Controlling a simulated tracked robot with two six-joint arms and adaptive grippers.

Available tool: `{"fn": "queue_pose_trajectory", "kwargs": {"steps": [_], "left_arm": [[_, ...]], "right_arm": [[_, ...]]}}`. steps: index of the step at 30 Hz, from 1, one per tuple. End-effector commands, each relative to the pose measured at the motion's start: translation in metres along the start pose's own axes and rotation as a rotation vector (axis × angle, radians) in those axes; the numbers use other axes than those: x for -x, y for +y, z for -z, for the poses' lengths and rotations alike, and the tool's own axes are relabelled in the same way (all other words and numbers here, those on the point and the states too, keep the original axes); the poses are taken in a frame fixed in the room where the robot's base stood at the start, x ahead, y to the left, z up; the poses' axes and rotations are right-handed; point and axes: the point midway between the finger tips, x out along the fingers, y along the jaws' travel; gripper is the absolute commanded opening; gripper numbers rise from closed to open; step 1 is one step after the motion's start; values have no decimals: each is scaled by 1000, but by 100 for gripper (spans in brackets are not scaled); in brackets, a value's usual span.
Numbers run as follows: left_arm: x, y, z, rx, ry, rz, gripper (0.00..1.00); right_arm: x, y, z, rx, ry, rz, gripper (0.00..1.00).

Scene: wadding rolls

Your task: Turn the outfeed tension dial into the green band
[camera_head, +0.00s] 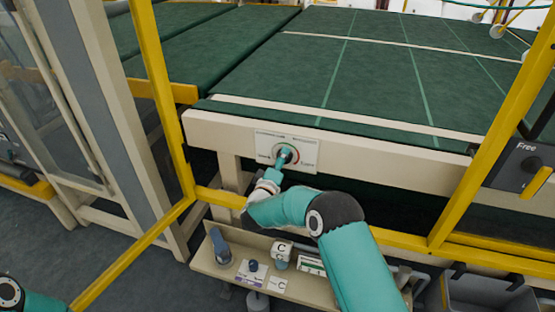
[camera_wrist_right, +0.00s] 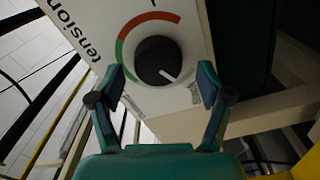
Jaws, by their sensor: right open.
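The tension dial is a black round knob (camera_wrist_right: 158,60) with a white pointer line, on a white panel (camera_head: 299,150) on the conveyor's cream front beam. In the right wrist view the pointer aims down and right, away from the coloured arc. The green band (camera_wrist_right: 122,48) is at the knob's left and the red band (camera_wrist_right: 150,19) runs above it. My right gripper (camera_wrist_right: 160,82) is open, its fingers either side of the knob's lower part, with no clear contact visible. In the head view it (camera_head: 279,164) partly covers the dial. My left gripper is out of view.
A yellow guard frame (camera_head: 160,95) surrounds the opening my right arm reaches through. A cream shelf (camera_head: 225,272) with several small controls lies below. A "Free" lever box (camera_head: 520,165) is at the right. The green conveyor bed (camera_head: 370,75) lies behind the panel.

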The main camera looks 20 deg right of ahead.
Motion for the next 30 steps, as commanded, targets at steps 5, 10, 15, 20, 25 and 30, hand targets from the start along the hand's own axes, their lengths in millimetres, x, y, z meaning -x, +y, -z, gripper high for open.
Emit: {"fn": "queue_pose_trajectory", "kwargs": {"steps": [5, 10, 15, 20, 25, 30], "left_arm": [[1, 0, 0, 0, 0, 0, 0], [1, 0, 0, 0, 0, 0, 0], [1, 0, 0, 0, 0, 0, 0], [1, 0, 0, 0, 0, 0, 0], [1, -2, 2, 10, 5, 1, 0], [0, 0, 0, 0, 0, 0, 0]], "right_arm": [[-11, 0, -1, 1, -1, 0, 78], [-13, -1, 0, 1, 0, 1, 78], [-12, 0, 0, 1, 1, 1, 70], [-12, 0, 0, 1, 1, 1, 43], [0, -8, 18, 0, 9, 4, 18], [-9, -4, 5, 1, 7, 7, 17]]}}
